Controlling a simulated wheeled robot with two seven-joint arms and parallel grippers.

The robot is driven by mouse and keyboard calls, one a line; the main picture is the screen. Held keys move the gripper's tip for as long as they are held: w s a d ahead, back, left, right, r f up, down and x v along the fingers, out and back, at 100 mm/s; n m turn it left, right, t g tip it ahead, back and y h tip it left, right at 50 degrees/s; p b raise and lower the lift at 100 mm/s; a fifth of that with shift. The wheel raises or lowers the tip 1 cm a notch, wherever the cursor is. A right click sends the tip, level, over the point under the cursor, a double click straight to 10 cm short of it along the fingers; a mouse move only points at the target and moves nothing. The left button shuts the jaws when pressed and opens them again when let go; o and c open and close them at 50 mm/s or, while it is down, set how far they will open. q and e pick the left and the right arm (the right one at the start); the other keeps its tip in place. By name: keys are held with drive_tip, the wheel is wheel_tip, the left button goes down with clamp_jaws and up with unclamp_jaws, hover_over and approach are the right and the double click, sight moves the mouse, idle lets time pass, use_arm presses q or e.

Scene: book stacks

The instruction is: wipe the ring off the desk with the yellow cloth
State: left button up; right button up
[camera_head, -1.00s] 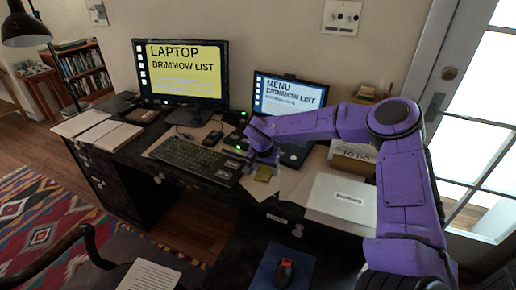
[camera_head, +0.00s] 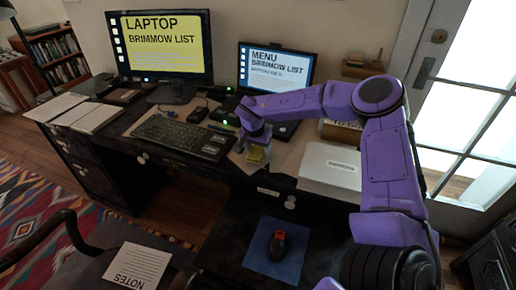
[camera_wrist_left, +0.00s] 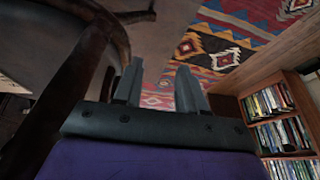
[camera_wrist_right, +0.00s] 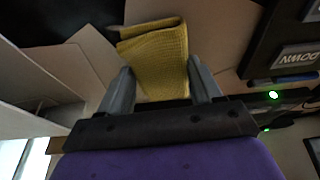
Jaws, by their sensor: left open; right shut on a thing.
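The yellow cloth (camera_head: 256,154) is small and folded, at the front part of the desk (camera_head: 185,157), just right of the keyboard. My right gripper (camera_head: 255,146) is over it, pointing down. In the right wrist view, the cloth (camera_wrist_right: 155,50) sits between the two fingers of the right gripper (camera_wrist_right: 158,82), which is shut on it. The cloth is at or very near the desk top; I cannot tell if it touches. I cannot make out the ring in any view. My left gripper (camera_wrist_left: 157,88) is open and empty, away from the desk, and shows only in its own wrist view.
The keyboard (camera_head: 180,135) lies left of the cloth, with a large monitor (camera_head: 160,45) and a smaller screen (camera_head: 272,68) behind. A white box (camera_head: 330,165) stands to the right.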

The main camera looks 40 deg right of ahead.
drive_tip(key=shift+f+b, duration=0.35)
drive_tip(key=shift+f, duration=0.55)
idle(0.5)
